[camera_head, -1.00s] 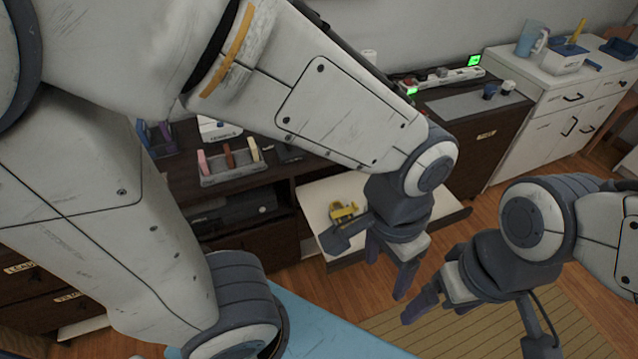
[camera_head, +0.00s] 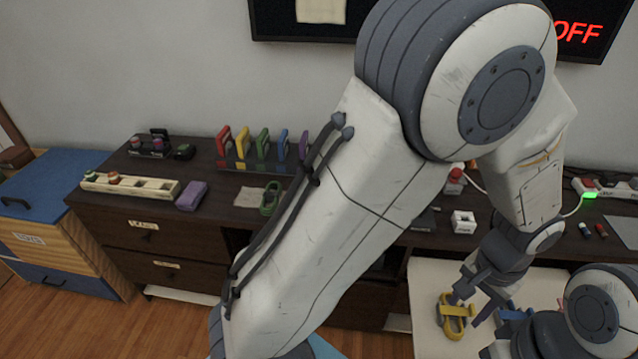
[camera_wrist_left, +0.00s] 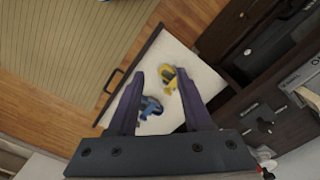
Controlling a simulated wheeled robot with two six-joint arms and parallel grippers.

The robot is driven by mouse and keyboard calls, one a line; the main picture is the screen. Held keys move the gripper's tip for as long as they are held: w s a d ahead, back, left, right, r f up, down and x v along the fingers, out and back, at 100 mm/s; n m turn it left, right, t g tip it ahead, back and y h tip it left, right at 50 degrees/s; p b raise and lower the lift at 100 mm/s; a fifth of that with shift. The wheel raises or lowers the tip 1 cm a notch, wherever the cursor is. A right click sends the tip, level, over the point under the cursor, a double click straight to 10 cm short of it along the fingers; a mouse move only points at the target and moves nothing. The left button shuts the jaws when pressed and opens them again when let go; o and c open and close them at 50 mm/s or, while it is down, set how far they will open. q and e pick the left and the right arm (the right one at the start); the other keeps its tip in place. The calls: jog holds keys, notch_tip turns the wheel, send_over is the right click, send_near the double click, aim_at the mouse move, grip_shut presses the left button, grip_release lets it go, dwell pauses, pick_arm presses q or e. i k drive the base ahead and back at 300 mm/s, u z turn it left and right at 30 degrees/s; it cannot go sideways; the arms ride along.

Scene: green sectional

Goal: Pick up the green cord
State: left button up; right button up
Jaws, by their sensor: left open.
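A green looped thing (camera_head: 270,198), which looks like the green cord, lies on the dark dresser top (camera_head: 222,212) in the head view, close to the left edge of my arm. My left gripper (camera_head: 470,300) is well to the right of it, above a pulled-out white drawer. Its jaws (camera_wrist_left: 160,74) are open and empty in the left wrist view. A yellow looped cord (camera_wrist_left: 170,80) and a blue one (camera_wrist_left: 149,107) lie in the drawer below. The green thing does not show in the wrist view. My right gripper (camera_head: 500,348) shows partly at the bottom edge.
The open drawer (camera_head: 425,285) juts out from the dresser. A rack with several coloured upright pieces (camera_head: 262,150) stands behind the green thing. A purple block (camera_head: 191,195) and a cream tray (camera_head: 130,186) lie to its left. A white box (camera_head: 464,221) stands farther right.

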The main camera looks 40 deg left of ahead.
aim_at(274, 197)
jog(key=u, duration=0.95)
jog(key=i, duration=0.95)
jog(key=u, duration=0.7)
